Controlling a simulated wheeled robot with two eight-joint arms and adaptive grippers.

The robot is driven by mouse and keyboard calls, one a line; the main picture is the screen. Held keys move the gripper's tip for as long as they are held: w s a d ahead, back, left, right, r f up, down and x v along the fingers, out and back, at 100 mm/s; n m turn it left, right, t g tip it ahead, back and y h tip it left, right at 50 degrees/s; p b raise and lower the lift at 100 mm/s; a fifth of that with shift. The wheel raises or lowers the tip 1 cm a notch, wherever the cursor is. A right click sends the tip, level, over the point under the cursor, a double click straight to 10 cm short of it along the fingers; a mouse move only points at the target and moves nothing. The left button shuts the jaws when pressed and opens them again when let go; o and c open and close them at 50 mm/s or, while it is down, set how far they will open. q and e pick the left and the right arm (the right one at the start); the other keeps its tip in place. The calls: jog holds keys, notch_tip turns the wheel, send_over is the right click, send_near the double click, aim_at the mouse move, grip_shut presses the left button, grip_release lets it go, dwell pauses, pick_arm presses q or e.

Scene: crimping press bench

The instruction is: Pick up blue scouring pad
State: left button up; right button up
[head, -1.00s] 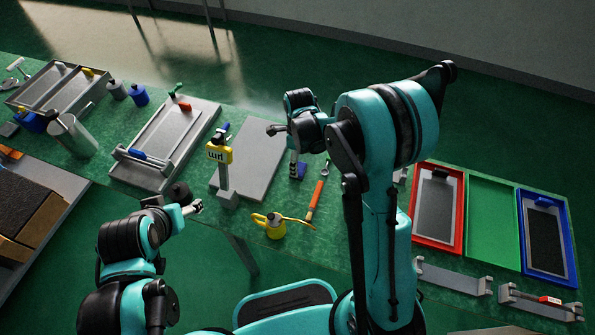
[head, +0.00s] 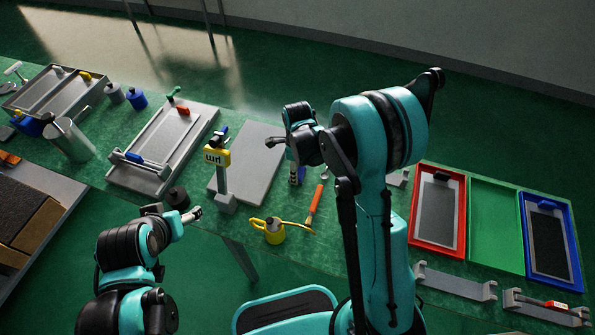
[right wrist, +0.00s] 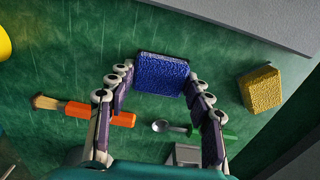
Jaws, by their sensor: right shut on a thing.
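The blue scouring pad (right wrist: 162,74) shows in the right wrist view as a rough blue block between the fingertips of my right gripper (right wrist: 152,82). The fingers are shut on its left and right sides. In the head view my right gripper (head: 296,174) is low over the bench, and it and the arm hide most of the pad. I cannot tell whether the pad touches the bench. My left gripper (head: 194,213) is at the front edge of the bench, away from the pad, and its jaws are too small to read.
A yellow sponge (right wrist: 260,88), a spoon (right wrist: 172,127) and an orange-handled brush (right wrist: 78,109) lie near the pad. A yellow oil can (head: 274,231) and a yellow-headed stand (head: 217,158) are nearby. Red (head: 463,205) and blue (head: 577,240) framed trays lie at the right.

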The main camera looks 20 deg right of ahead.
notch_tip(320, 180, up, 4)
jog(key=shift+r+p, duration=0.2)
jog(key=shift+p, duration=0.85)
jog(key=s+d+r+p, duration=0.3)
jog(key=s+d+r, duration=0.3)
jog(key=s, duration=0.3)
jog(key=shift+d+r, duration=0.3)
jog(key=shift+d, duration=0.45)
jog(key=shift+o, duration=0.8)
jog(key=c, duration=0.4)
